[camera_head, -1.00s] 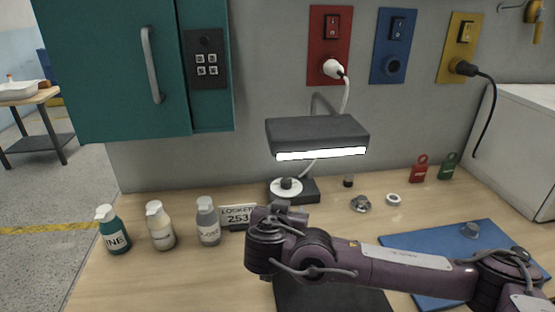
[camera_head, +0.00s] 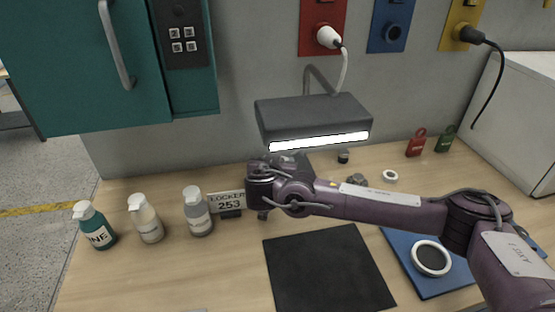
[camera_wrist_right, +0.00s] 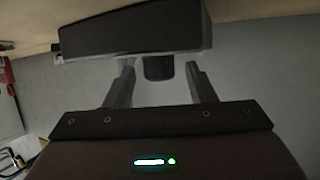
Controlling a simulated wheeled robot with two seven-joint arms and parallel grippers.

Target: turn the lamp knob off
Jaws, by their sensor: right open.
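The lamp head (camera_head: 312,115) is a dark grey box over the table, and its light strip (camera_head: 318,141) glows white. In the right wrist view, the dark lamp base (camera_wrist_right: 130,32) lies across the top. A short dark knob (camera_wrist_right: 158,68) shows between the spread fingers of my right gripper (camera_wrist_right: 160,72), in front of a pale area. The gripper is open, with visible gaps on both sides of the knob. In the head view, my right arm hides most of the base and the knob. My left gripper is not in view.
Several pump bottles (camera_head: 197,212) and a locker sign (camera_head: 228,201) stand left of the arm. A dark mat (camera_head: 328,272) and blue board (camera_head: 420,285) lie in front. A teal cabinet (camera_head: 80,75) hangs at upper left. A white plug (camera_head: 328,37) sits in the red wall plate.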

